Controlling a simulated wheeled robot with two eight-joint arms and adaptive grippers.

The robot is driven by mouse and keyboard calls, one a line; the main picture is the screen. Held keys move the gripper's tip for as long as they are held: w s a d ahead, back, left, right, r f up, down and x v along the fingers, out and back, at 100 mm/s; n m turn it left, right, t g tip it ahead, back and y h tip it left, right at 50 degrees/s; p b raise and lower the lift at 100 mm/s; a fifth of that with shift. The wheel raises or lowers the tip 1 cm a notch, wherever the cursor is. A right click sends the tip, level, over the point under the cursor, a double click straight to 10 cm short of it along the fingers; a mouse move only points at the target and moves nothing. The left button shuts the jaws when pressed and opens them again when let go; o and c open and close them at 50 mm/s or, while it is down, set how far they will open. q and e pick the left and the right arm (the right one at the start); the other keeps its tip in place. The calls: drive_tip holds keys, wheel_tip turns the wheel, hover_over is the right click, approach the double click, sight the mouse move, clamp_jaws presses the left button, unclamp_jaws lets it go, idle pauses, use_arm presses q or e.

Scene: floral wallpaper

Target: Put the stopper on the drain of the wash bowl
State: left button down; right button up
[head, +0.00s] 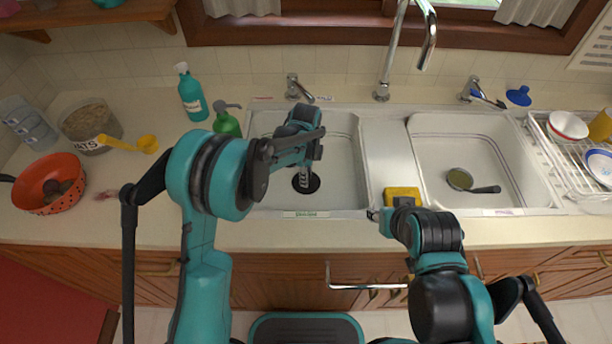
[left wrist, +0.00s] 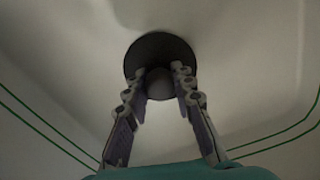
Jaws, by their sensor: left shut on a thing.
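The black round stopper (head: 311,187) is low in the left wash bowl (head: 338,195), at the drain position. In the left wrist view the stopper (left wrist: 158,45) is a dark disc with a grey knob. My left gripper (head: 305,180) points down into this bowl. Its fingers (left wrist: 159,80) are shut on the knob. The drain is hidden, and I cannot tell whether the disc touches the bowl floor. My right gripper (head: 375,214) is at the sink's front edge beside a yellow sponge; its jaws are too small to read.
The right bowl (head: 440,135) holds a small strainer (head: 460,180). The yellow sponge (head: 402,195) sits on the front divider. A tall faucet (head: 382,85) stands behind. A green soap bottle (head: 226,122) stands left of the sink, and a dish rack (head: 560,150) is at right.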

use_arm(q)
drive_tip(key=c, duration=1.3)
unclamp_jaws()
drive_tip(key=shift+f, duration=0.15)
use_arm(e)
drive_tip(key=shift+f, duration=0.1)
use_arm(q)
wheel_tip(320, 180, up, 11)
drive_tip(key=p, duration=0.4)
drive_tip(key=shift+r, duration=0.75)
use_arm(e)
drive_tip(key=shift+r, duration=2.25)
use_arm(q)
drive_tip(key=s+a+r+n+t, duration=0.2)
drive_tip(key=s+a+r+n, duration=0.35)
drive_tip(key=a+r, duration=0.2)
drive_tip(key=s+a+n+t, duration=0.1)
drive_tip(key=s+a+n, duration=0.2)
drive_tip(key=s+n, duration=0.2)
drive_tip(key=s+a+r+n+t, duration=0.1)
drive_tip(key=s+a+n+t, duration=0.1)
drive_tip(key=s+n, duration=0.3)
drive_tip(key=s+a+n+t, duration=0.2)
drive_tip(key=s+a+n, duration=0.3)
drive_tip(key=s, duration=0.2)
drive_tip(key=shift+s+a+r+n, duration=0.1)
drive_tip(key=shift+r+n, duration=0.15)
